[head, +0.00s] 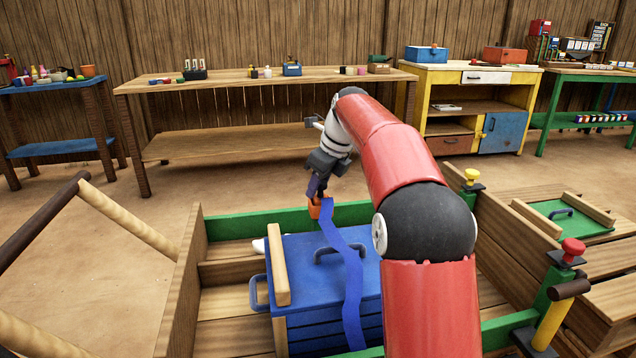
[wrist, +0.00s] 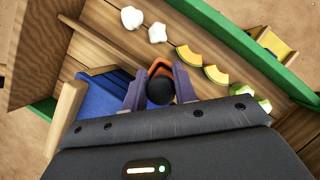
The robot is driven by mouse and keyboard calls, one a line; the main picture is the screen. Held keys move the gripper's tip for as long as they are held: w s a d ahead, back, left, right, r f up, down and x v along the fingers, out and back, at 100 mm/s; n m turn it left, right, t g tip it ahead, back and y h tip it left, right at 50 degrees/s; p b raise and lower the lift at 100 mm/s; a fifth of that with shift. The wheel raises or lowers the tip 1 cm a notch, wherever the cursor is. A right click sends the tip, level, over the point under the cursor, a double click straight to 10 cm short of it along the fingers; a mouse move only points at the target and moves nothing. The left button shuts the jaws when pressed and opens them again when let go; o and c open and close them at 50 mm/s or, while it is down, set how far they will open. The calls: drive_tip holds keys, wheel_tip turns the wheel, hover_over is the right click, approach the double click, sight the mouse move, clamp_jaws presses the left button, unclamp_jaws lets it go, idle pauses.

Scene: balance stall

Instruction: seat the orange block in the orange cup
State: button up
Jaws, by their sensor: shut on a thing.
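In the head view my gripper (head: 316,196) is shut on the orange block (head: 314,209), above the far edge of a blue lidded box (head: 305,255). In the wrist view the purple fingers of my gripper (wrist: 160,90) stand on either side of a dark round part, with the angular orange block (wrist: 161,67) showing just beyond it. A small orange cup-like thing (head: 88,71) stands on the far left table; I cannot tell whether it is the task's cup. No other orange cup is clear in either view.
The blue box sits in a wooden crate with green rails (head: 346,214). In the wrist view, white lumps (wrist: 157,33), melon-like slices (wrist: 188,57) and green pieces (wrist: 263,103) lie on the boards. Stocked tables stand behind.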

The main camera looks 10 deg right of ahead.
drive_tip(key=o, duration=1.1)
drive_tip(key=p+v, duration=0.1)
drive_tip(key=v, duration=0.6)
drive_tip(key=s+a+n+t+h, duration=0.1)
drive_tip(key=s+a+n+h, duration=0.1)
drive_tip(key=s+n, duration=1.3)
drive_tip(key=s+f+n, duration=0.4)
drive_tip(key=s, duration=0.3)
drive_tip(key=s+f+n+t, duration=0.1)
drive_tip(key=s+f+n, duration=0.3)
drive_tip(key=s, duration=0.3)
drive_tip(key=s+f+n+h, duration=0.1)
drive_tip(key=s+f+n, duration=0.3)
drive_tip(key=s, duration=0.3)
drive_tip(key=shift+s+d+f+p, duration=0.25)
drive_tip(key=shift+d+f+p, duration=0.05)
drive_tip(key=shift+f, duration=0.1)
